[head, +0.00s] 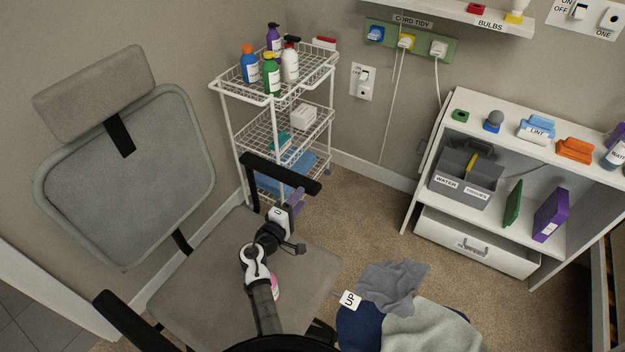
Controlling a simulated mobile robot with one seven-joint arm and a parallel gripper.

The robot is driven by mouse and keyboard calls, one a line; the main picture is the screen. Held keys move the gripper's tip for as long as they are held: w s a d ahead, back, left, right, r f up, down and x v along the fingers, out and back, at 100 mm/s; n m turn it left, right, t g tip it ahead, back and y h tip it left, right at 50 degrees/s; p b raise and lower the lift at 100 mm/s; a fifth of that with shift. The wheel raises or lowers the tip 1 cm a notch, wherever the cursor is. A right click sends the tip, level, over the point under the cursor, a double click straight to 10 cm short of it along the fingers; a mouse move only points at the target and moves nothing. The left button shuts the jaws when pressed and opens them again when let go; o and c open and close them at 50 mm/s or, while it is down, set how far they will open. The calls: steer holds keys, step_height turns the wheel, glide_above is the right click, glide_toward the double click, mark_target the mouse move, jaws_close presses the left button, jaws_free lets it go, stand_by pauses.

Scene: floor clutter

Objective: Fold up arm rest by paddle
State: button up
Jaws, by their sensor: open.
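A grey office chair (240,272) stands at the left with two black arm rests. The far arm rest (265,170) lies roughly level over the far side of the seat. A purple paddle (296,196) shows just below its right end. My gripper (288,210) is open at the paddle's lower end, over the far part of the seat. I cannot tell whether it touches the paddle or whether the paddle is between the fingers. The near arm rest (137,320) is at the lower left, apart from my arm.
A white wire cart (272,92) with bottles stands behind the chair. A white shelf unit (480,120) is at the right. Carpet (365,215) is clear between cart and shelf.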

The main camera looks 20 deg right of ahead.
mark_target(312, 182)
steer(key=p+x, duration=0.1)
steer(key=x, duration=0.7)
steer(key=shift+w+d, duration=0.2)
jaws_close()
